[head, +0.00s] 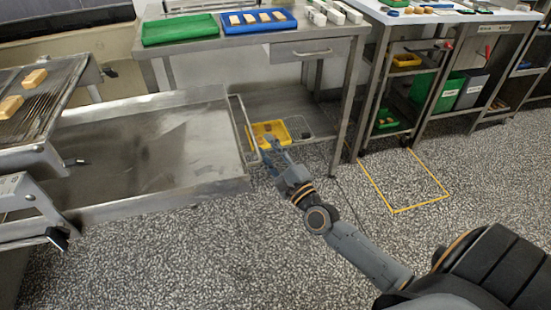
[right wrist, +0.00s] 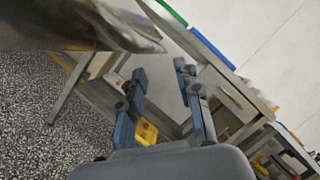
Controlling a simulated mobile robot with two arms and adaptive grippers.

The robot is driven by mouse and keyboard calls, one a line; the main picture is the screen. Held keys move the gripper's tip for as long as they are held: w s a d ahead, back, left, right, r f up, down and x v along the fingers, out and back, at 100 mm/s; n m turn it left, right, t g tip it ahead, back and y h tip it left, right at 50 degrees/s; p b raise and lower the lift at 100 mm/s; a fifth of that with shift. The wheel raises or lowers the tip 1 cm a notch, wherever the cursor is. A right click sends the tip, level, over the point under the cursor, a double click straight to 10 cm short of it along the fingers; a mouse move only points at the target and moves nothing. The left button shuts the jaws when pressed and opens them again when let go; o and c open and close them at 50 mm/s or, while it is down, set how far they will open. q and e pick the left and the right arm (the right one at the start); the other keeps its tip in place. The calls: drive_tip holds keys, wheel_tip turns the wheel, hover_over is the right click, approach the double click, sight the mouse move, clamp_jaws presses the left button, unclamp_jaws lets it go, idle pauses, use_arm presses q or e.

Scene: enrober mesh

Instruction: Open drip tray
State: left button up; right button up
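The drip tray (head: 150,140) is a wide, shallow metal pan low beside the machine at the left. It reaches far out to the right, and its inside looks bare with darker smears. A thin bar handle (head: 238,122) stands at its right end. My right gripper (head: 272,148) is low, just right of that handle. In the right wrist view my right gripper (right wrist: 160,80) has its two fingers spread with nothing between them. A blurred metal edge (right wrist: 120,28), likely the tray, is close at the upper left there. My left gripper is not in view.
A steel table (head: 225,40) holds a green tray (head: 180,30) and a blue tray (head: 255,20) with pale bars. A yellow bin (head: 282,130) sits on its low shelf behind my right gripper. Speckled floor in front is open, with a yellow outline (head: 393,211) at the right.

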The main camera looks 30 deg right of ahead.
drive_tip(key=shift+v, duration=2)
